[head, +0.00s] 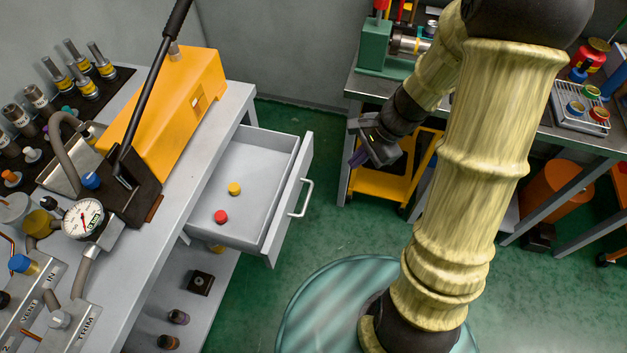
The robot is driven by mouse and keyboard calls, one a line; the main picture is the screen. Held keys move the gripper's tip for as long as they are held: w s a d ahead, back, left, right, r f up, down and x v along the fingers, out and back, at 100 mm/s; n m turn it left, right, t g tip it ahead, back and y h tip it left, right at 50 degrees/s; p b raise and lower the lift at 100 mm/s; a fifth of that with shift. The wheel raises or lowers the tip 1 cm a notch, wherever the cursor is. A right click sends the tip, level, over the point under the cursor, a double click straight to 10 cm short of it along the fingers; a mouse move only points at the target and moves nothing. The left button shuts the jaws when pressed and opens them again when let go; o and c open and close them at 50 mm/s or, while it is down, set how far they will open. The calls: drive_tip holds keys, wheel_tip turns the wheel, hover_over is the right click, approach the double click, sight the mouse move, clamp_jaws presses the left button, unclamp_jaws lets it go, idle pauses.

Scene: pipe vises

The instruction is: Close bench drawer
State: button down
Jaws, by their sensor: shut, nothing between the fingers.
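The bench drawer (287,202) is pulled out from the right side of the grey bench (237,104). It is wide open, and its silver bar handle (303,199) is on the front panel facing right. A yellow cap (234,189) and a red cap (221,216) lie inside on the drawer floor. My gripper (356,160) is shut and empty. It is in the air to the right of the drawer, apart from the handle in the picture, with its fingers pointing down and left. My arm reaches it from the right.
A yellow pump box (180,95) with a black lever and a pressure gauge (83,219) stand on the bench. A lower shelf (205,300) holds small parts. An orange cart (400,165) and a second bench (470,115) stand behind my gripper. Green floor right of the drawer is open.

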drive_tip(key=w+f+m+t+y+b, duration=0.1)
drive_tip(key=w+f+m+b, duration=0.3)
drive_tip(key=f, duration=0.2)
drive_tip(key=w+d+f+m+t+y+b, duration=0.1)
drive_tip(key=w+f+m+y+b, duration=0.1)
drive_tip(key=f, duration=0.5)
drive_tip(key=w+m+b, duration=0.1)
drive_tip(key=w+m, duration=0.1)
drive_tip(key=shift+w+m+y+b, duration=0.15)
drive_tip(key=shift+m+y+b, duration=0.15)
drive_tip(key=shift+m+b, duration=0.1)
drive_tip(key=b, duration=0.1)
approach(304, 171)
drive_tip(key=x, duration=0.5)
drive_tip(key=shift+d+f, duration=0.2)
drive_tip(key=shift+f, duration=0.4)
drive_tip(key=shift+w+a, duration=0.1)
drive_tip(key=shift+a, duration=0.3)
drive_tip(key=shift+w, duration=0.1)
